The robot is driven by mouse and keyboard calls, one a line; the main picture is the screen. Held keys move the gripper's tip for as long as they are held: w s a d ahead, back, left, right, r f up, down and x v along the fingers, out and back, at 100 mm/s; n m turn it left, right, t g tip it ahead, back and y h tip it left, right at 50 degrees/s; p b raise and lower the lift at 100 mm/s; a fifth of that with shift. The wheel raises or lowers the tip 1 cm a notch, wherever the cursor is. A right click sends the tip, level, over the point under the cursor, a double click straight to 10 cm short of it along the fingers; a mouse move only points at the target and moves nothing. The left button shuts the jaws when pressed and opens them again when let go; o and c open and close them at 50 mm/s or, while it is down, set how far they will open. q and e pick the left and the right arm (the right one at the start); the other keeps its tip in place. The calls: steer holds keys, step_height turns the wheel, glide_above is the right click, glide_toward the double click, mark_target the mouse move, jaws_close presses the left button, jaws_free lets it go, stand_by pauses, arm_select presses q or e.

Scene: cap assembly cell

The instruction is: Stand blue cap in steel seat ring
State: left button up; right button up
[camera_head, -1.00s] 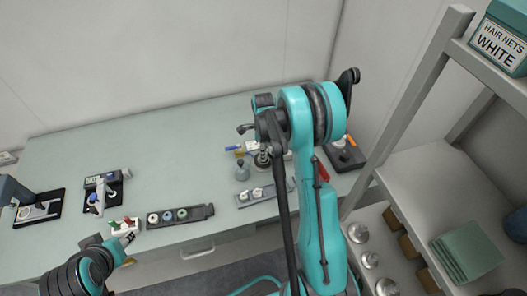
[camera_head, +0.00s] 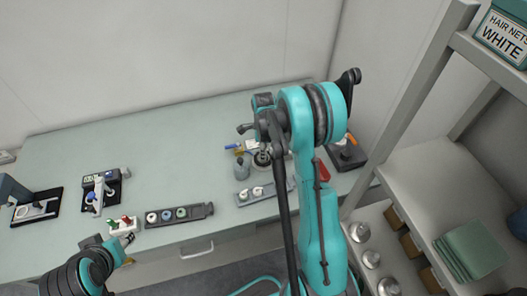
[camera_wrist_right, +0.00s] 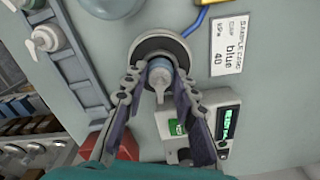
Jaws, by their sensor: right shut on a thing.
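In the right wrist view my right gripper (camera_wrist_right: 158,86) is shut on the blue cap (camera_wrist_right: 160,66), which has a blue collar and a pale pump nozzle. The cap lies within the outline of the round steel seat ring (camera_wrist_right: 143,47). I cannot tell whether it rests in the ring or hovers just above. In the head view the seat ring (camera_head: 262,160) is partly hidden by my right arm, and the cap cannot be made out. My left gripper (camera_head: 126,239) is at the table's front edge, close to a white block with red and green parts; its jaws are too small to read.
A sample card reading blue 40 (camera_wrist_right: 229,46) and a device with a green display (camera_wrist_right: 205,122) flank the ring. A rack with pale pump caps (camera_head: 244,198) and a rack of ringed caps (camera_head: 180,215) stand along the front. The table's middle is clear.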

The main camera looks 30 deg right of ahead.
steer(key=shift+f, duration=0.25)
stand_by(0.6)
steer(key=o, duration=0.8)
steer(key=shift+c, duration=0.2)
steer(key=shift+r+p, duration=1.9)
steer(key=shift+r, duration=1.65)
